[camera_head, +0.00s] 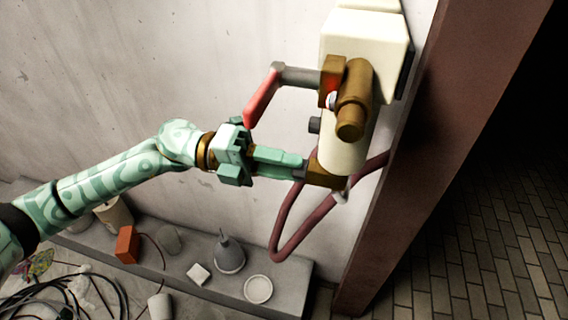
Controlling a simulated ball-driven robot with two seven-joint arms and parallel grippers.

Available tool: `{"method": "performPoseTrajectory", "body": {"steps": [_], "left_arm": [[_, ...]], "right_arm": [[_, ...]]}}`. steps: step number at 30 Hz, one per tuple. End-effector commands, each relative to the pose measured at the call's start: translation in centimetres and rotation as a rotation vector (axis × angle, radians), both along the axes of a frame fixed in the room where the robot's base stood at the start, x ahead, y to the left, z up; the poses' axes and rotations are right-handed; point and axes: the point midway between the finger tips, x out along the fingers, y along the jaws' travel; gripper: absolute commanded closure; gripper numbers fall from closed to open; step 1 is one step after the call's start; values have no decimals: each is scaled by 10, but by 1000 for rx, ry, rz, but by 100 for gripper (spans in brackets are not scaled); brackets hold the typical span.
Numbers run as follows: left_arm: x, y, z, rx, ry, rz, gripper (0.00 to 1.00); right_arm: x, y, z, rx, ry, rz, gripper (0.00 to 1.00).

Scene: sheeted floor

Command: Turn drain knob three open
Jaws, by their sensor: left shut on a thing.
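A cream valve body (362,38) with brass fittings is mounted by the wall, upper right of centre. A lever with a red handle (262,98) joins the upper brass fitting (352,112) by a grey rod. A small dark knob (314,125) sticks out on the left of the body. A low brass piece (322,177) sits at the body's bottom end; I cannot tell which part is drain knob three. My left gripper (302,167) reaches in from the left, its fingers shut at this low brass piece, partly hiding it. My right gripper is not in view.
A dark red hose (283,232) loops below the fittings. A brown post (440,130) stands close on the right. A grey ledge below holds a grey funnel-like thing (229,257), a round white dish (258,289) and an orange box (127,245). Black cables lie lower left.

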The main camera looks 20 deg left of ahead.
Motion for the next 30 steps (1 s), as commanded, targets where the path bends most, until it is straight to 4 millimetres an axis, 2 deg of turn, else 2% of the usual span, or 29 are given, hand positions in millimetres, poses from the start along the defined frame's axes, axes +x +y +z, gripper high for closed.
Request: {"method": "performPoseTrajectory", "body": {"steps": [2,3,5,6,20,25,30], "left_arm": [[-1,0,-2,3,1,-1,94],[-1,0,-2,3,2,-1,69],[-1,0,-2,2,2,-1,52],[0,0,-2,2,2,-1,50],[0,4,-1,2,2,1,50],[1,31,-4,5,5,4,50],[1,78,-5,6,7,6,50]], "right_arm": [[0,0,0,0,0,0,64],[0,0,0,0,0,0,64],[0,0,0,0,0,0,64],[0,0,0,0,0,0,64],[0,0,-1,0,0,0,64],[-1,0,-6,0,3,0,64],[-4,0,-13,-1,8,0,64]]}}
